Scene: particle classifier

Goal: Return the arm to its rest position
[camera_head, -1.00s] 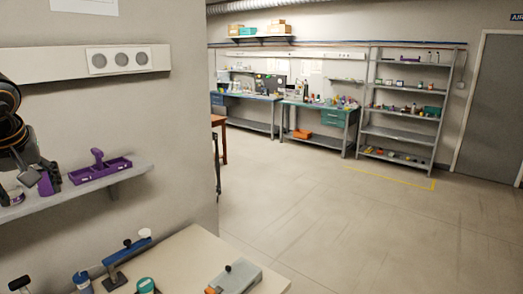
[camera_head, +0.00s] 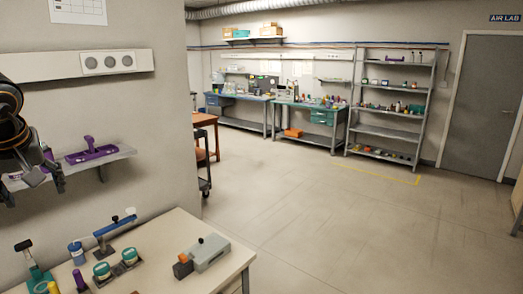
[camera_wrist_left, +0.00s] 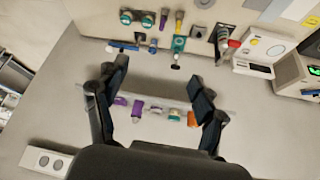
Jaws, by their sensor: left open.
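My left gripper (camera_head: 40,180) hangs at the left edge of the head view, in front of a wall shelf (camera_head: 118,156). In the left wrist view my left gripper (camera_wrist_left: 152,82) has its two fingers spread wide, with nothing held between them. Beyond the fingers, the wrist view shows a purple item (camera_wrist_left: 137,108) and an orange item (camera_wrist_left: 194,119) on the shelf, apart from the fingers. My right gripper is not in view.
A purple tray (camera_head: 91,154) sits on the shelf. Below it, a table (camera_head: 165,240) carries a grey device (camera_head: 208,254), a blue-armed stand (camera_head: 115,226) and several green-lidded jars. Open floor (camera_head: 330,220) lies right, before distant workbenches and a shelf rack (camera_head: 390,115).

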